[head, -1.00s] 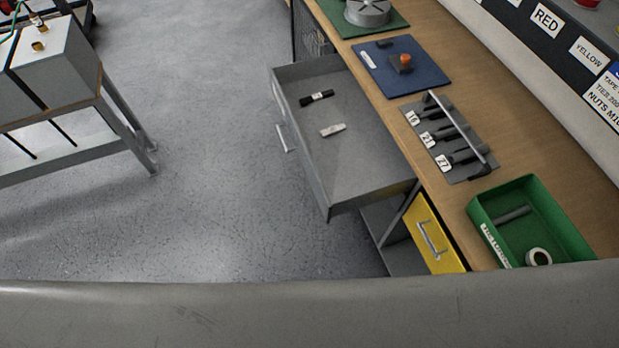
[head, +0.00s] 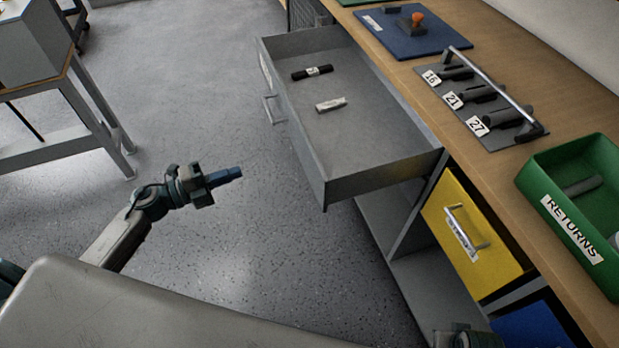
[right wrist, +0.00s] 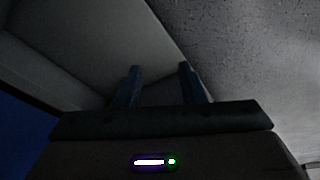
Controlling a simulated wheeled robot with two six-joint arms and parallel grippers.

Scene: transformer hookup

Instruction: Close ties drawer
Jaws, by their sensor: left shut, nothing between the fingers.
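A grey drawer (head: 335,188) is pulled far out of the workbench in the head view. A black bundle (head: 312,72) and a white bundle (head: 330,104) lie in it. Its bar handle (head: 270,109) is on the left-facing front; a label there is too small to read. My left gripper (head: 232,175) is shut and empty over the floor, left of the drawer and apart from it. My right gripper (right wrist: 160,85) shows in the right wrist view with its fingers apart and nothing between them.
The bench top (head: 560,90) holds a numbered tool rack (head: 490,100), a blue mat (head: 408,38) and a green RETURNS bin (head: 560,215).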

